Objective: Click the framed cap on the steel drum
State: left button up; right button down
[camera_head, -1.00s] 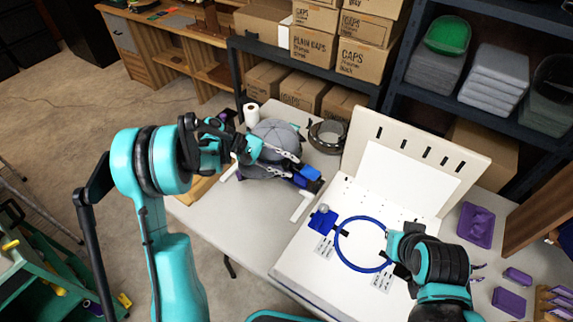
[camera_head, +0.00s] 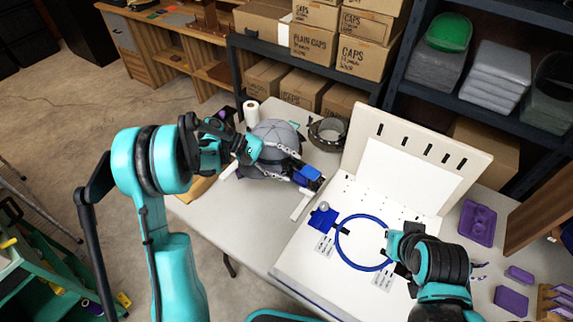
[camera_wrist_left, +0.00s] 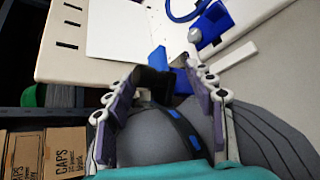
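The grey cap (camera_head: 279,133) sits at the far left of the white table, with a dark band that shows blue marks in the left wrist view (camera_wrist_left: 183,128). My left gripper (camera_head: 297,171) reaches over the cap from the left. Its fingers (camera_wrist_left: 168,75) lie either side of a black and blue block (camera_wrist_left: 157,84) at the band's end; whether they press on it I cannot tell. The block's blue part (camera_head: 307,173) also shows in the head view. No steel drum shows clearly; the cap may hide it. My right gripper (camera_head: 388,256) is at the right edge of a blue hoop (camera_head: 341,251); its fingertips are partly hidden.
A round metal-and-brown band (camera_head: 327,134) stands behind the cap. A white slotted board (camera_head: 455,145) rises at the right, with purple trays (camera_head: 477,224) beside it. Boxes (camera_head: 364,60) fill the shelf behind. The table's front left (camera_head: 235,220) is clear.

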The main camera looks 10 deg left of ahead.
pick_arm(q)
jog(key=v, duration=1.2)
jog(key=shift+s+d+r, duration=0.15)
jog(key=shift+d+r, duration=0.1)
jog(key=shift+d, duration=0.1)
jog(key=s+d+r+m+t+y, duration=0.1)
jog(key=s+d+r+y, duration=0.1)
jog(key=s+d+y, duration=0.15)
jog(key=s+f+m+t+y, duration=0.1)
jog(key=s+m+t+y, duration=0.4)
jog(key=s, duration=1.2)
jog(key=m+y, duration=0.2)
jog(key=y, duration=0.2)
jog(key=shift+m, duration=0.3)
jog(key=shift+f, duration=0.1)
